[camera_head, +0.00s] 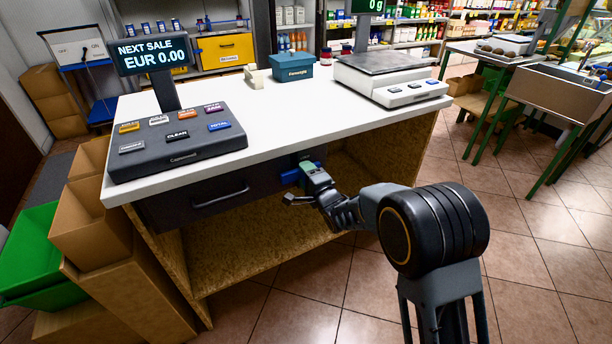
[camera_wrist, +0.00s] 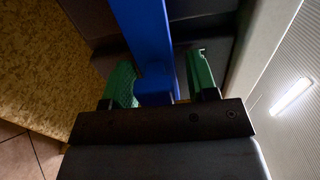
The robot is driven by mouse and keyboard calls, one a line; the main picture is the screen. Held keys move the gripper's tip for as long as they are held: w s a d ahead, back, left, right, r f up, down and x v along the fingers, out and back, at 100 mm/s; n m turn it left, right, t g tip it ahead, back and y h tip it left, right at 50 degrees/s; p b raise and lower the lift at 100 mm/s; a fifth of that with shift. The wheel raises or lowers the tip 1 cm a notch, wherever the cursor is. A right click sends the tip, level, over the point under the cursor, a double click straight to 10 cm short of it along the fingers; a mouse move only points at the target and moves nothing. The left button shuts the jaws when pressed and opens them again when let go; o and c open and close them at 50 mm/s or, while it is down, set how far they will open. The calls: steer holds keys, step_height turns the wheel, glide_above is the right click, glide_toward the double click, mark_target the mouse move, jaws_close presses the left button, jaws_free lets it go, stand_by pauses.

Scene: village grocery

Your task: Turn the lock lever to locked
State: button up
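The blue lock lever (camera_head: 290,177) is on the dark drawer front (camera_head: 220,197) under the white counter, to the right of the drawer handle. In the wrist view the lever (camera_wrist: 146,40) runs from the top edge down to between my green fingertips. My gripper (camera_head: 308,172) is at the lever, partly covering it in the head view. In the wrist view my gripper (camera_wrist: 160,75) is open, with one finger on each side of the lever. A narrow dark gap shows between lever and right finger; the left finger looks close, and contact is unclear. No lock markings are readable.
The white countertop (camera_head: 270,115) overhangs the drawer and carries a keypad (camera_head: 175,140), a teal box (camera_head: 293,67) and a scale (camera_head: 390,78). An open wooden shelf space is below. Cardboard boxes (camera_head: 90,215) and a green crate (camera_head: 35,260) stand left.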

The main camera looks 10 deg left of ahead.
steer(key=shift+d, duration=0.1)
steer(key=p+v, duration=0.1)
steer(key=v, duration=1.2)
steer(key=shift+s+d, duration=0.25)
steer(key=shift+s, duration=0.05)
